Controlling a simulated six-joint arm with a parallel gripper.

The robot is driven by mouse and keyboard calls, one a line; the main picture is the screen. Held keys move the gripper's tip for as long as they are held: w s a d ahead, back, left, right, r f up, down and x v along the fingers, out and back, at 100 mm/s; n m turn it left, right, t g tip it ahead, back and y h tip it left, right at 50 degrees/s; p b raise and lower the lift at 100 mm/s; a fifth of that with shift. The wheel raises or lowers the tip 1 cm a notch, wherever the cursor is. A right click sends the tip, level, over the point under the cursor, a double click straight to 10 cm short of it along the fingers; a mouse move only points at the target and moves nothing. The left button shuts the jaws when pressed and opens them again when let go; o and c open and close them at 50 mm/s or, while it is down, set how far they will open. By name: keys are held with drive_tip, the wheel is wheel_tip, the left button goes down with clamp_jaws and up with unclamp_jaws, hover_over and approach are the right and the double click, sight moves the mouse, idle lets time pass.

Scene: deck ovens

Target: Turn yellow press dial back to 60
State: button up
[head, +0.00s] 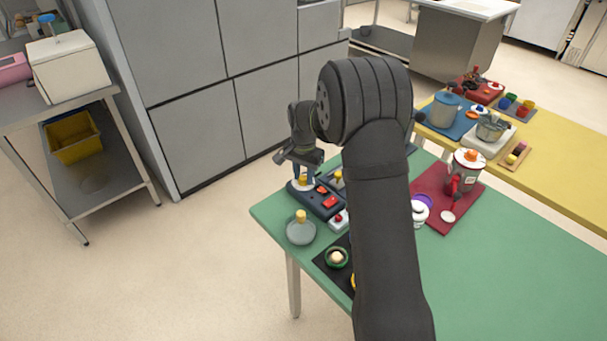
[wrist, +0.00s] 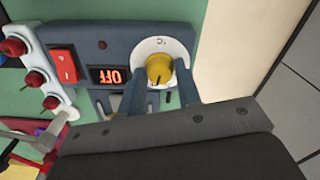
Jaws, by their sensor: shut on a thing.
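The yellow dial (wrist: 159,69) sits on a round white plate with dark marks on a dark blue housing (wrist: 108,33) in the wrist view. My gripper (wrist: 158,80) has one finger on each side of the dial and is shut on it. A small display (wrist: 108,76) beside the dial shows OFF in red, upside down in this view. A red rocker switch (wrist: 64,65) is next to the display. In the head view my gripper (head: 304,173) reaches down to the dark blue unit (head: 325,207) at the table's far left corner. The dial's pointer setting is not readable.
A grey lidded dish with a yellow knob (head: 300,231) stands just in front of the unit. A red mat (head: 447,195) with a red-and-steel appliance is to the right. The green table's (head: 500,270) front right is clear.

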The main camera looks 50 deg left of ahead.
drive_tip(key=n, duration=1.1)
drive_tip(key=shift+n, duration=1.9)
drive_tip(key=o, duration=1)
drive_tip(key=shift+c, duration=0.2)
